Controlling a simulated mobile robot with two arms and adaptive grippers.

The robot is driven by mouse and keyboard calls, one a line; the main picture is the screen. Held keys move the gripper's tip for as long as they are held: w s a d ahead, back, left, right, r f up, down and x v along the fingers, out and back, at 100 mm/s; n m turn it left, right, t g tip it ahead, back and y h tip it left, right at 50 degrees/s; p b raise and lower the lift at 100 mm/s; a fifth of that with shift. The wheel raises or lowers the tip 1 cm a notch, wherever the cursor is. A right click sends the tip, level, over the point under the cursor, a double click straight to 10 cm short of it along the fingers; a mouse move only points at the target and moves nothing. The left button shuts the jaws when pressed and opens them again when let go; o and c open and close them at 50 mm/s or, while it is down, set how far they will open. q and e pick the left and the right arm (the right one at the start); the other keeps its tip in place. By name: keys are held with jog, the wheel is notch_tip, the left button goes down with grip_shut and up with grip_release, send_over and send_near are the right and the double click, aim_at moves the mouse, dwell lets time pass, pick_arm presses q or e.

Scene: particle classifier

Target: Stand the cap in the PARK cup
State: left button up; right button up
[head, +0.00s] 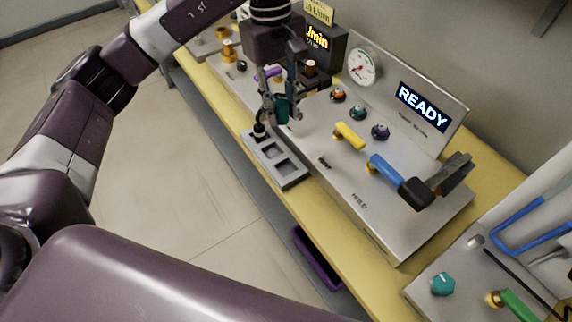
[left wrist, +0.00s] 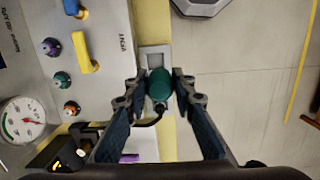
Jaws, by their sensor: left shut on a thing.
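A teal cap (head: 283,108) is held between the fingers of my left gripper (head: 277,102). In the left wrist view the cap (left wrist: 159,84) sits between the two fingertips of the left gripper (left wrist: 158,86), which is shut on it. The gripper is above the far end of a grey tray (head: 290,180) with square recesses; the tray also shows beyond the cap in the left wrist view (left wrist: 155,48). I cannot read a PARK label, so I cannot tell which recess or cup it is. My right gripper is not in view.
The silver panel (head: 345,190) beside the tray carries a yellow lever (head: 349,135), a blue lever (head: 385,169), small coloured knobs, a gauge (head: 362,66) and a READY display (head: 422,106). A black piece (head: 259,131) stands at the tray's far end.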

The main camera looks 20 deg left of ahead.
pick_arm(q)
jog(key=shift+w+d+r+n, duration=0.15)
jog(key=shift+w+r+n, duration=0.15)
jog(key=shift+r+n, duration=0.2)
jog(key=shift+w+d+r+n, duration=0.15)
jog(key=shift+w+r+n, duration=0.15)
jog(key=shift+r+n, duration=0.15)
jog(key=shift+f, duration=0.25)
notch_tip(320, 180, down, 19)
jog(key=p, duration=0.4)
jog(key=shift+r, duration=0.1)
jog(key=shift+w+f, duration=0.1)
jog(key=shift+f, duration=0.1)
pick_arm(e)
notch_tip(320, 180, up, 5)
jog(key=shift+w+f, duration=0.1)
pick_arm(q)
jog(key=shift+f, duration=0.1)
jog(key=shift+f+b, duration=0.55)
jog(key=shift+b, duration=0.15)
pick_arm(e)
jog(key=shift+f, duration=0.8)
